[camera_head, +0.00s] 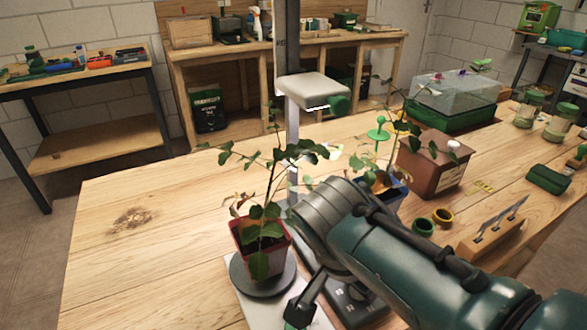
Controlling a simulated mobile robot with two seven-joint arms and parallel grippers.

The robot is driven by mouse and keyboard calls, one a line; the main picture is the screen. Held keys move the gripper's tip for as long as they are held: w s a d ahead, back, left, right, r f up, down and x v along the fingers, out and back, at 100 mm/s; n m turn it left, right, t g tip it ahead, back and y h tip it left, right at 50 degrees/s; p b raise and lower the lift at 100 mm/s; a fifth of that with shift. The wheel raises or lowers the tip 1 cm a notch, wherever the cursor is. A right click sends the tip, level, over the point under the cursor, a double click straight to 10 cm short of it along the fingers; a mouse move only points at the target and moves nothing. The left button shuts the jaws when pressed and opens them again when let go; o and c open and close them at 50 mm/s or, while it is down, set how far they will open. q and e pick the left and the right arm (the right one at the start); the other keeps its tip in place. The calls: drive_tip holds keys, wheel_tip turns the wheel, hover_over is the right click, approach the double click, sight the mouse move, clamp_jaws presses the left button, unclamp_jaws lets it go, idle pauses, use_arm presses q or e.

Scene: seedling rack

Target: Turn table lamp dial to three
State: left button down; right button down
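A lamp with a pale rectangular head (318,90) stands on an upright grey post (292,130) at the middle of the wooden table (130,260). A dark green knob (338,104) is at the head's right underside. My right arm reaches in from the lower right and bends down in front of the post's foot. My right gripper (306,299) is low beside the potted plant, with one dark finger and green tip showing. The rest of it is hidden, so its opening is unclear. No numbered dial can be made out. My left gripper is out of view.
A plant in a red pot (262,236) stands on a dark round stand (264,279), close left of my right gripper. Behind my arm are a brown box (432,167), green and yellow rings (424,227) and a clear-lidded tray (452,100). The table's left side is clear.

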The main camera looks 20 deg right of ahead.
idle(0.4)
drive_tip(key=c, duration=0.5)
unclamp_jaws()
drive_tip(key=p+v, duration=0.9)
drive_tip(key=v, duration=0.1)
drive_tip(key=shift+f, duration=0.1)
drive_tip(key=shift+d, duration=0.1)
